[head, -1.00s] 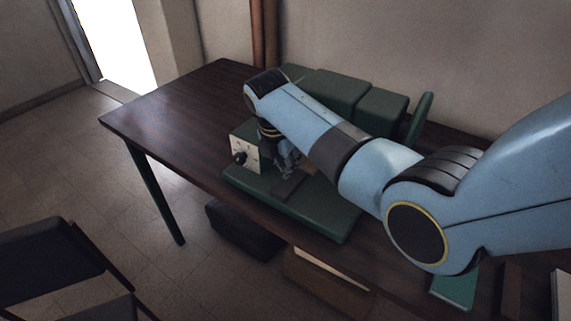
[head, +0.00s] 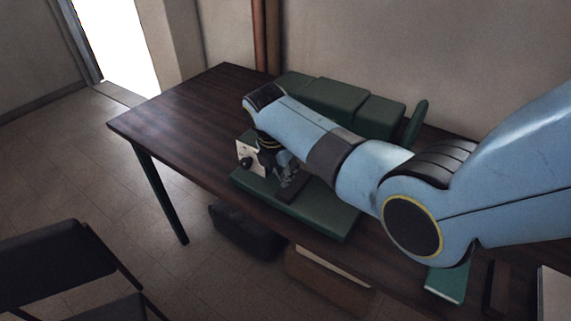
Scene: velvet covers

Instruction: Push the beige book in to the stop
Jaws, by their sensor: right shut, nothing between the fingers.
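My right gripper (head: 289,180) reaches in from the right under my blue arm. It is shut and empty, pointing down close above a dark flat piece on the green base plate (head: 322,214). I cannot tell whether it touches that piece. A cream panel with a black knob (head: 246,160) stands at the left end of the plate. I cannot make out the beige book for certain; my arm hides much of the area behind the gripper. My left gripper is not in view.
Green padded blocks (head: 340,96) and an upright green panel (head: 416,122) stand at the back of the dark table (head: 180,107). A teal book (head: 448,284) and a pale flat thing (head: 556,295) lie at lower right. The table's left part is clear.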

